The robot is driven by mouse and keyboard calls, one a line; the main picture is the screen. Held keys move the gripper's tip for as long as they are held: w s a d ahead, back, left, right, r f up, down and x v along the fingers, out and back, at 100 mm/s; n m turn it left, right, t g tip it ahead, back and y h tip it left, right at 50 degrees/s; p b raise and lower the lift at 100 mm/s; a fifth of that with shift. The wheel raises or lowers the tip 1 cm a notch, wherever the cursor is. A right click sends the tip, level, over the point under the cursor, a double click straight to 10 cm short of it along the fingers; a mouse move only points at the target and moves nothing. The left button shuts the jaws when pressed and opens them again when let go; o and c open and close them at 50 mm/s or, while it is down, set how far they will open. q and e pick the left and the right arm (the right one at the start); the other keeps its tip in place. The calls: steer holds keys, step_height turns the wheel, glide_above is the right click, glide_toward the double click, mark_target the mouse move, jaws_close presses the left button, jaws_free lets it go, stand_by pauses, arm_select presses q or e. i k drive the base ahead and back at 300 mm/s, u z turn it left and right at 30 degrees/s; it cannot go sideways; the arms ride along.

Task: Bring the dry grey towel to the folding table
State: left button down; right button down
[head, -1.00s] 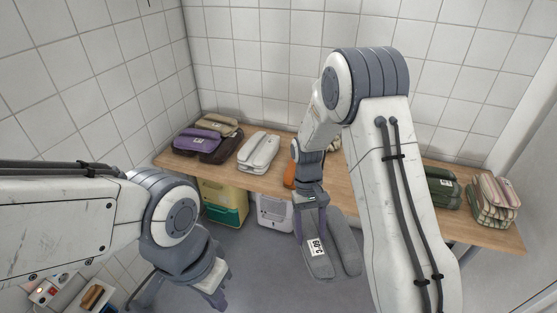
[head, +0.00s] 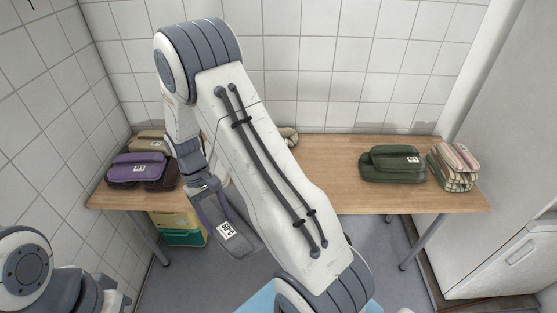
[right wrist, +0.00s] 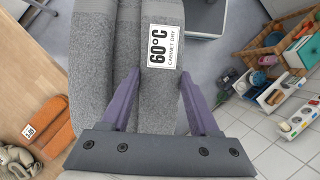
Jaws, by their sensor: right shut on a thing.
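The grey towel (head: 240,238) is folded and carries a white label. My right gripper (head: 205,195) is shut on one end of it and holds it in the air in front of the wooden table (head: 335,175). In the right wrist view the towel (right wrist: 125,50) lies between the purple fingers, and its label reads "60°C CABINET DRY". My right arm hides the middle of the table. My left arm is at the lower left of the head view; its fingertips are outside the frame.
Purple (head: 133,168) and brown folded towels lie at the table's left end. A green bundle (head: 391,162) and a striped one (head: 453,165) lie at its right. Wood between arm and green bundle is bare. A white cabinet (head: 500,200) stands at right. An orange towel (right wrist: 52,138) shows in the wrist view.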

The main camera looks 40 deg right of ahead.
mark_target(323, 180)
steer(key=z, duration=0.6)
steer(key=i, duration=0.9)
steer(key=z, duration=0.9)
